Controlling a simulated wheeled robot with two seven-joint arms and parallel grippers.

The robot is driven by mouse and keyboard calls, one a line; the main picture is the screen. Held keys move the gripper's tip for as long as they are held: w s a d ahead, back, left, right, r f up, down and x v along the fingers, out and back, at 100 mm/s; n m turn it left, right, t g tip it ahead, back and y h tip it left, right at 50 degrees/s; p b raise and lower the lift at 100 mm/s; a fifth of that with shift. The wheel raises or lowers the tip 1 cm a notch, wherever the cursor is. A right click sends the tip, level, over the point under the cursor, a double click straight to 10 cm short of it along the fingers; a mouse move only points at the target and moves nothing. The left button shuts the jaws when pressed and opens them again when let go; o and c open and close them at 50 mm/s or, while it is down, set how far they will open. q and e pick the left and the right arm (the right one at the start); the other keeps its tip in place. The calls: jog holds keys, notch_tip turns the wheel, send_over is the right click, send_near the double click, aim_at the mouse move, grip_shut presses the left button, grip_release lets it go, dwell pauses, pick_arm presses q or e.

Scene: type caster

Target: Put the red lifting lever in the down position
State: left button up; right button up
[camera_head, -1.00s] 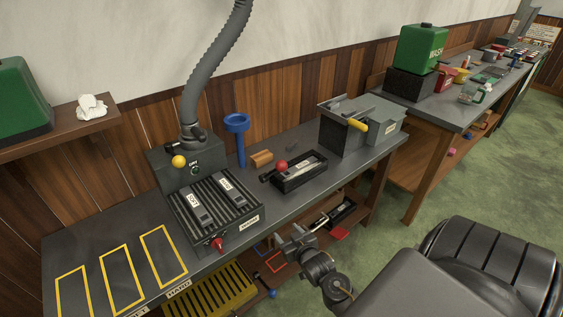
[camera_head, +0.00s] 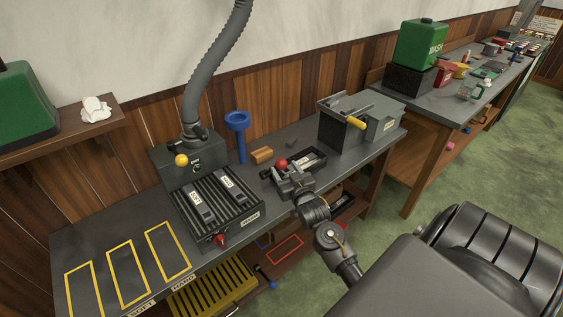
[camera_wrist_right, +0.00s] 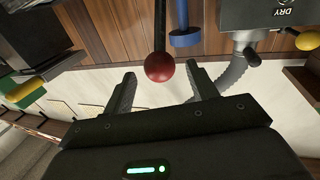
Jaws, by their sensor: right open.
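The red lifting lever shows as a red ball knob (camera_head: 281,163) at the near-left end of a black tray-like fixture (camera_head: 314,157) on the bench. In the right wrist view the red ball (camera_wrist_right: 159,67) sits on a dark rod that runs to the top of the picture. My right gripper (camera_head: 287,174) is over the front of the fixture, right by the ball, and partly hides the fixture. In the right wrist view its fingers (camera_wrist_right: 162,85) are open and empty, with the ball centred at the tips. Contact is not visible. My left gripper is not in view.
A grilled station with a red front knob (camera_head: 219,239) and a dryer with a yellow ball (camera_head: 181,160) stand left. A blue post (camera_head: 238,135) and wooden block (camera_head: 262,155) are behind the lever. A grey box with a yellow handle (camera_head: 355,122) stands right.

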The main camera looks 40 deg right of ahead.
jog(key=shift+x, duration=1.8)
